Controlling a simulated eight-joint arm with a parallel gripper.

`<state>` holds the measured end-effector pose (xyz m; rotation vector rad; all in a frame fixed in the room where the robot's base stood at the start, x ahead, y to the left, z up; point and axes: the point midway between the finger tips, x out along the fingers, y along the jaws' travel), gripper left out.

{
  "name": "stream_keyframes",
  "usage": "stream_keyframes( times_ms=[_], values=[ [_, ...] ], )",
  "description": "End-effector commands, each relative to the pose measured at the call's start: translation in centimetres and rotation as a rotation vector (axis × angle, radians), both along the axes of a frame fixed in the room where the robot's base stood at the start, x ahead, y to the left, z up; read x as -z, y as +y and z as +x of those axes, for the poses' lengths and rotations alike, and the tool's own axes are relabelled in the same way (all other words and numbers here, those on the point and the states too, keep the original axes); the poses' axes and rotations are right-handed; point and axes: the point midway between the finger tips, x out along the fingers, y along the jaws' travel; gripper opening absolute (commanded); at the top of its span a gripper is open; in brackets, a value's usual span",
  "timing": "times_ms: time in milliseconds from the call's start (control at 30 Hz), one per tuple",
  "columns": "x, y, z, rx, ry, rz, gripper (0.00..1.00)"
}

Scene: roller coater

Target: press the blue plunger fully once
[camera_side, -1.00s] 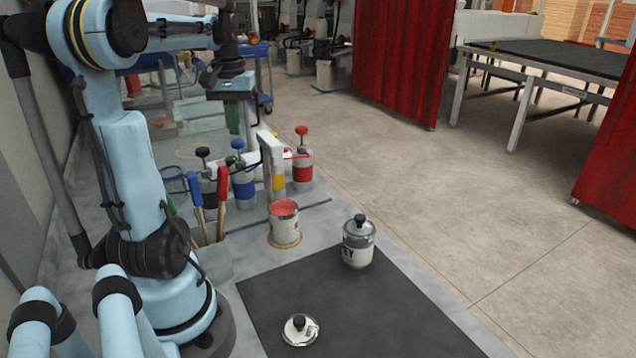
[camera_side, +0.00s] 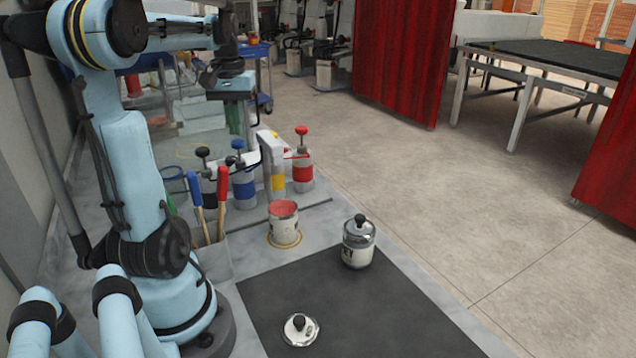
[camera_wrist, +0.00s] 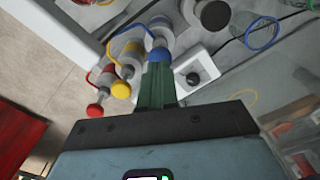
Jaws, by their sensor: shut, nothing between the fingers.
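The blue plunger (camera_side: 237,145) is a round blue knob on top of a white pump bottle with a blue band (camera_side: 243,187). The knob stands raised above the bottle in the side view. My gripper (camera_side: 241,130) points down from above, its green fingers together and empty, seemingly a little above and behind the knob.
A black-knobbed pump (camera_side: 203,153) stands left of the blue one and a red-knobbed pump (camera_side: 302,132) to its right. A yellow knob (camera_wrist: 121,90) shows in the wrist view.

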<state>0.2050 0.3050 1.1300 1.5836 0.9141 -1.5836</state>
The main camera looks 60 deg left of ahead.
Motion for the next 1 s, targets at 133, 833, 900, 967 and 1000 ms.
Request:
stream_keyframes(
  times_ms=[133, 833, 900, 967, 1000],
  values=[
    [0.1, 0.0, 0.0, 0.000, 0.000, 0.000, 0.00],
    [2.2, 0.0, 0.0, 0.000, 0.000, 0.000, 0.00],
    [2.4, 0.0, 0.0, 0.000, 0.000, 0.000, 0.00],
    [2.6, 0.0, 0.0, 0.000, 0.000, 0.000, 0.00],
    [2.8, 0.0, 0.0, 0.000, 0.000, 0.000, 0.00]
  ],
)
